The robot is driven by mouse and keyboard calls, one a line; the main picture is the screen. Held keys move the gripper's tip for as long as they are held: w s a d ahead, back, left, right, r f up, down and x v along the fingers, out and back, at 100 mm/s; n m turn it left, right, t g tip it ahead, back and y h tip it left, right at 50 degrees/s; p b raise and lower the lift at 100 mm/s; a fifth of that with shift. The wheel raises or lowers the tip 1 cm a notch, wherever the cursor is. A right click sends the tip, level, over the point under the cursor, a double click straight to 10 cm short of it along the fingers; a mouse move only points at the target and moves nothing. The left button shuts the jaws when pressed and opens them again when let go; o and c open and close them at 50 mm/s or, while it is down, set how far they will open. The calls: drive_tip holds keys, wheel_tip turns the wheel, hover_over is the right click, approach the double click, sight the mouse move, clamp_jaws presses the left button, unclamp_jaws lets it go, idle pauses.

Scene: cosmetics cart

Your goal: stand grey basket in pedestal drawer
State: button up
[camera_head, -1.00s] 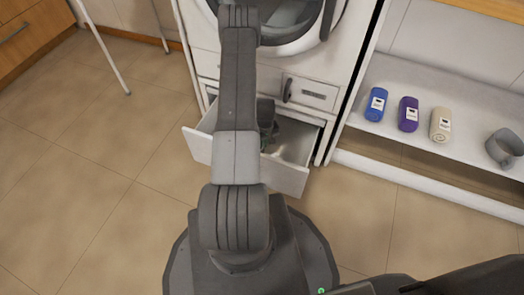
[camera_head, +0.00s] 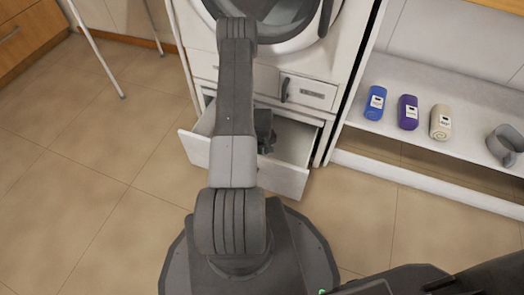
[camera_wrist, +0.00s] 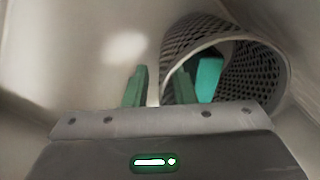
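The grey basket (camera_wrist: 270,70) is a perforated round mesh container inside the white drawer in the wrist view. Its open mouth faces the camera, so it looks tilted or lying; its far end is hidden. My gripper (camera_wrist: 168,82) has green fingers set apart, one outside the basket's left rim and one inside its mouth. A small gap shows between the left finger and the rim. The pedestal drawer (camera_head: 285,178) is pulled out under the washing machine. In the head view my arm covers part of it, and the basket cannot be told apart from my dark wrist there.
The washing machine (camera_head: 275,65) stands above the drawer. A white shelf (camera_head: 460,150) at right holds a blue roll (camera_head: 375,102), a purple roll (camera_head: 408,112), a cream roll (camera_head: 440,121) and a grey ring-shaped object (camera_head: 505,145).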

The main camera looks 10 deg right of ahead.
drive_tip(key=shift+r, duration=0.1)
wheel_tip(320, 180, up, 12)
drive_tip(key=p, duration=0.4)
drive_tip(key=shift+d+p, duration=0.15)
drive_tip(key=shift+p, duration=0.15)
drive_tip(key=shift+r, duration=0.1)
idle(0.8)
